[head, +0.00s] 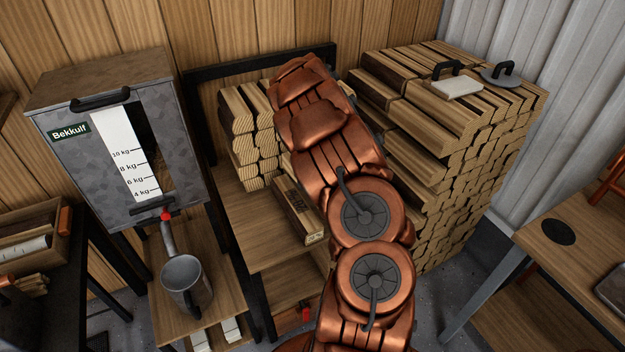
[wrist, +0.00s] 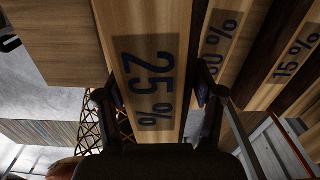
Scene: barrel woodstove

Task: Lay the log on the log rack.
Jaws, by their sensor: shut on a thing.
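My gripper (wrist: 158,98) has its dark fingers on both sides of a pale split log (wrist: 150,60) marked 25 %. In the head view my gripper is hidden behind my copper-coloured arm. There a log (head: 297,210) lies lengthwise at the front of the wooden shelf, left of my arm; it looks like the same log. In the wrist view more logs marked with percentages, one reading 15 % (wrist: 295,60), lie to its right. A black-framed rack (head: 205,75) with several stacked logs (head: 242,130) stands behind, but which part is the log rack is unclear.
A large log stack (head: 450,150) rises right of my arm, with a white block (head: 457,87) on top. A grey Bekkulf hopper (head: 115,145) and a metal mug (head: 184,282) stand left. Bare shelf (head: 258,235) lies left of the front log. A table (head: 575,250) stands right.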

